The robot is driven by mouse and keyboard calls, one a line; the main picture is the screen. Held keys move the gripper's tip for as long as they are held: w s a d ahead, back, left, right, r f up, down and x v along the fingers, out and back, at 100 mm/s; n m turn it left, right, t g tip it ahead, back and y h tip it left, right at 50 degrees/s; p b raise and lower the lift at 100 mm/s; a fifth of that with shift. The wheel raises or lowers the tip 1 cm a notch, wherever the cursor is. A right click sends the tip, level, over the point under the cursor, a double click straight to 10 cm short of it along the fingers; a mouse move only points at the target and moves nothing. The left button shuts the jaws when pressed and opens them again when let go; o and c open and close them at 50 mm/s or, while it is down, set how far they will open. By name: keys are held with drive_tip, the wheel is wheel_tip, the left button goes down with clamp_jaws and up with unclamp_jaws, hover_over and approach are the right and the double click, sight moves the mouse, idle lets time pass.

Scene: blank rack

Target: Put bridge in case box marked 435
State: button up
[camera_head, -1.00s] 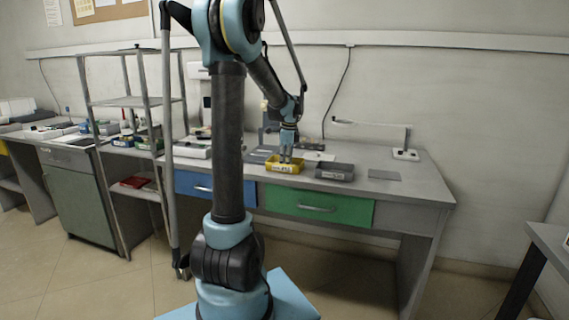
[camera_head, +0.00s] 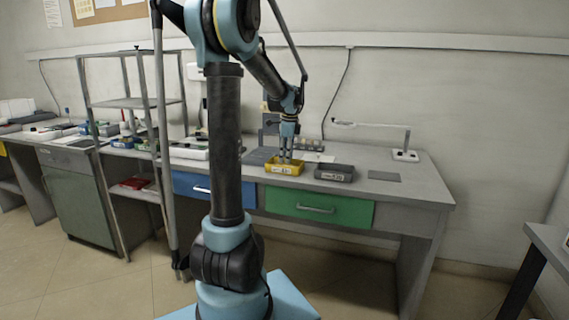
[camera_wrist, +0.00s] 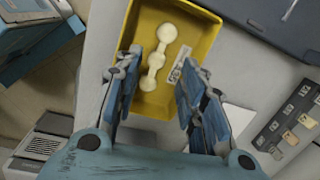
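A cream bridge (camera_wrist: 160,58) with rounded lobes lies inside a yellow case box (camera_wrist: 140,18) in the wrist view. The yellow case box also shows on the bench in the head view (camera_head: 271,168), with a white label on its front too small to read surely. My gripper (camera_wrist: 152,85) is open, its fingers on either side of the bridge and apart from it. In the head view my gripper (camera_head: 286,156) is over the yellow box with its fingers spread. The bridge cannot be made out there.
A dark grey case box (camera_head: 334,173) with a white label stands right of the yellow one. A flat grey plate (camera_head: 384,176) and a lamp (camera_head: 405,155) are further right. A tray with small tiles (camera_wrist: 290,120) is at the wrist view's right. The bench's right end is mostly clear.

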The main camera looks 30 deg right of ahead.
wheel_tip(320, 180, up, 8)
drive_tip(key=s, duration=0.1)
drive_tip(key=s+a+f+n, duration=0.2)
drive_tip(key=a+n, duration=0.2)
drive_tip(key=a, duration=0.5)
drive_tip(key=s+a+f+n, duration=0.1)
drive_tip(key=s+a+n, duration=0.3)
drive_tip(key=a, duration=0.5)
drive_tip(key=s+a+f+n, duration=0.15)
drive_tip(key=a+n, duration=0.35)
drive_tip(key=a, duration=0.5)
drive_tip(key=s+a+f+n, duration=1.2)
drive_tip(key=s+f+n, duration=0.1)
drive_tip(key=s+f, duration=0.1)
drive_tip(key=shift+s+a+f+n+t, duration=0.15)
drive_tip(key=shift+a+f+n+t, duration=0.15)
drive_tip(key=shift+f, duration=0.1)
drive_tip(key=shift+d, duration=0.1)
